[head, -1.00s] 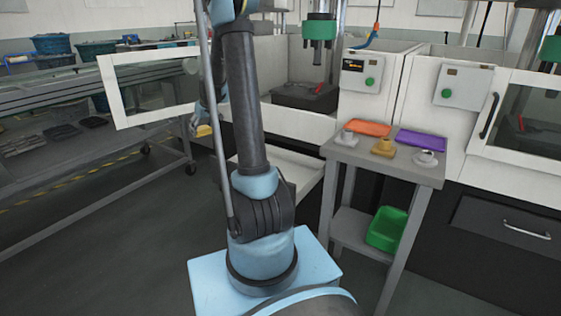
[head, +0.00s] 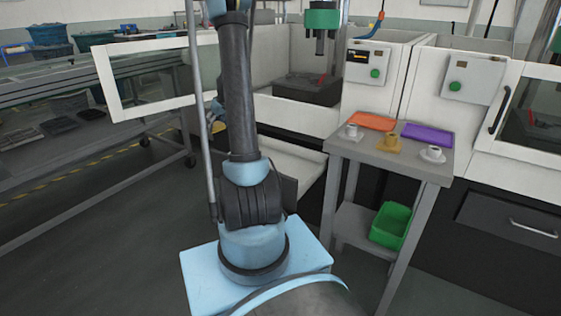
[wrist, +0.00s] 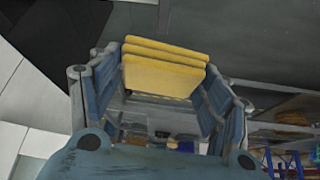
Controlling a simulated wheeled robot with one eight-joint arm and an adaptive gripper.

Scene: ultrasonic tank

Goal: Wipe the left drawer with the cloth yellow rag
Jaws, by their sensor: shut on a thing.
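The yellow rag (wrist: 165,66) is a folded, layered pad. My gripper (wrist: 158,82) is shut on it and holds it between its fingers in the wrist view. The left drawer (head: 297,168) is pulled out below the left machine, with a pale inside partly covered by my arm. I cannot tell from the wrist view how far the rag is from the drawer.
The left machine's glazed door (head: 145,72) stands open. The right drawer (head: 508,226) is shut.

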